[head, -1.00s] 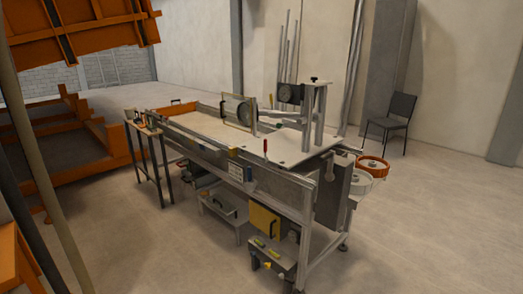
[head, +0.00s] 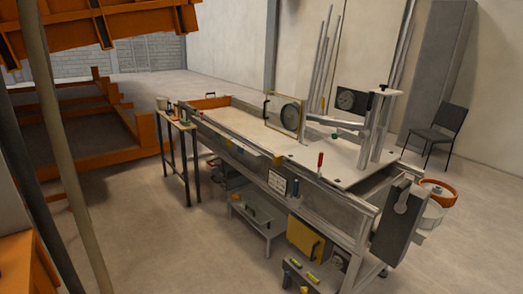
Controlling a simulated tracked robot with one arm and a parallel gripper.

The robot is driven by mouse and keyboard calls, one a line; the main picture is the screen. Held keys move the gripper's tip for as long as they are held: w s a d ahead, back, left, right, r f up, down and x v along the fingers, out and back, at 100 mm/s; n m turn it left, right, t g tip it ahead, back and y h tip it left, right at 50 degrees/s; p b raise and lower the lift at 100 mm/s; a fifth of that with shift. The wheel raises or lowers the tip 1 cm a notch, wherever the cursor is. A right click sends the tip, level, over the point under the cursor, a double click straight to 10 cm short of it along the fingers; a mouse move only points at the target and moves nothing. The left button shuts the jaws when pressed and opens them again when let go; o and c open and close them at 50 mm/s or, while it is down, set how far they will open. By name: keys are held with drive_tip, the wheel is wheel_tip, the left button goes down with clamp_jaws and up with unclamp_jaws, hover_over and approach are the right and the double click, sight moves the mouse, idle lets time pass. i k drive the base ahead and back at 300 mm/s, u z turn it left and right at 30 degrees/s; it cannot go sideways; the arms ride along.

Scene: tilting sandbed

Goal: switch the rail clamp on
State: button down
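The sandbed (head: 245,124) is a long metal-framed bench with a pale bed, running from the back left to the front right. A small upright red-handled lever (head: 320,160) stands at the near rail, towards the right end. It looks like the rail clamp's handle, but its setting is too small to tell. A small green part (head: 335,135) shows beyond it, near the sloping bar by the post. My gripper is not in view.
A narrow side table (head: 180,124) with small items stands left of the bench. A yellow box (head: 305,238) and a low stool (head: 255,217) are under it. A black chair (head: 436,138) stands behind.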

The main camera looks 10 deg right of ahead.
sight(318, 174)
drive_tip(key=u, duration=0.1)
drive_tip(key=i, duration=1.35)
drive_tip(key=z, duration=0.65)
drive_tip(key=i, duration=0.5)
drive_tip(key=z, duration=0.35)
